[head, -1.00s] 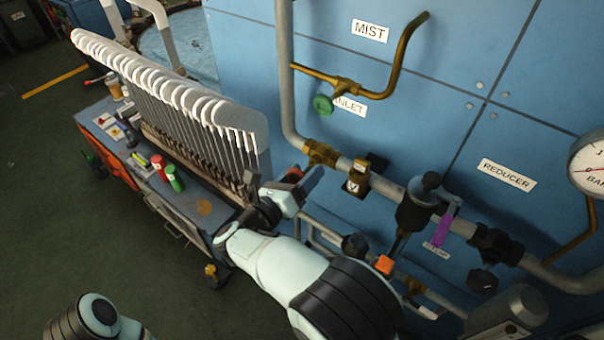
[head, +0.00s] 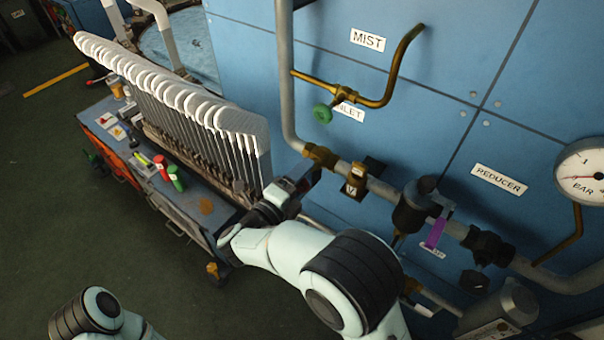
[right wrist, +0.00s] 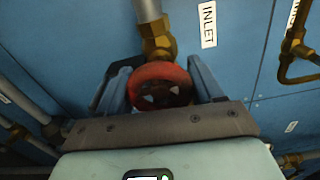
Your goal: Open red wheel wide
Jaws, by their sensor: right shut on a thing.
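The red wheel (right wrist: 160,72) sits on a brass valve (right wrist: 158,38) at the end of a grey pipe, in the right wrist view. My right gripper (right wrist: 160,88) is shut on the wheel, with one blue-grey finger at each side of its rim. In the head view my right gripper (head: 303,184) is at the blue panel, below the brass fitting, and hides the wheel there. How far the wheel is turned cannot be told. My left gripper is out of view; only part of my left arm shows at bottom left.
An INLET label (right wrist: 208,24) is beside the valve. A small green wheel (head: 322,114), a purple-handled reducer (head: 412,208) and a pressure gauge (head: 582,172) are on the panel piping. A cart (head: 200,212) with a rack of white sock forms stands at left.

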